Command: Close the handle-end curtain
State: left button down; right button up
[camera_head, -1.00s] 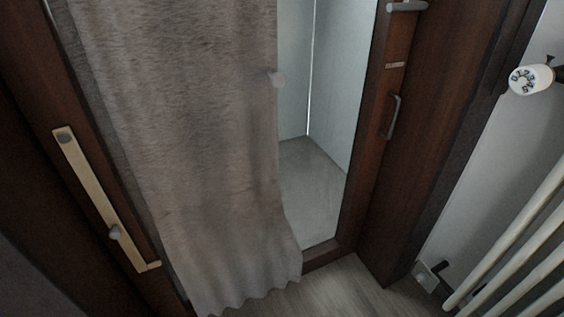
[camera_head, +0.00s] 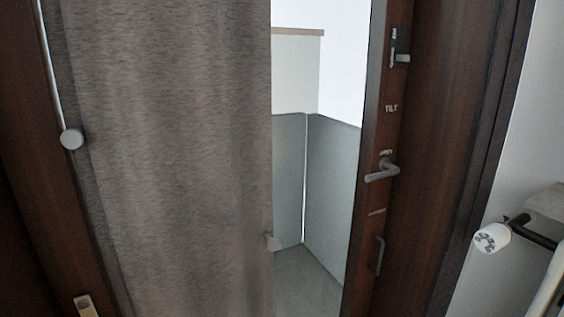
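A grey-brown curtain (camera_head: 170,150) hangs over the left and middle of a dark wooden doorway. Between this edge and the right-hand frame post (camera_head: 366,225), the opening is uncovered. A grey lever handle (camera_head: 382,172) is on the right-hand post, with a bar pull (camera_head: 378,254) below it and a small latch (camera_head: 399,59) above. The curtain's top and bottom are outside the view. Neither of my grippers is in view.
Grey panels (camera_head: 335,175) and a white wall stand behind the opening. A round light knob (camera_head: 72,138) is at the curtain's left side. At the right, a white thermostat knob (camera_head: 492,238) juts out near a radiator.

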aim_at(174, 96)
jog(key=i+l, duration=0.1)
jog(key=i, duration=0.75)
jog(key=i+u, duration=0.1)
jog(key=u, duration=0.35)
jog(key=i+l+u, duration=0.1)
jog(key=u, duration=0.35)
jog(key=i+l+u, duration=0.1)
jog(key=u, duration=0.4)
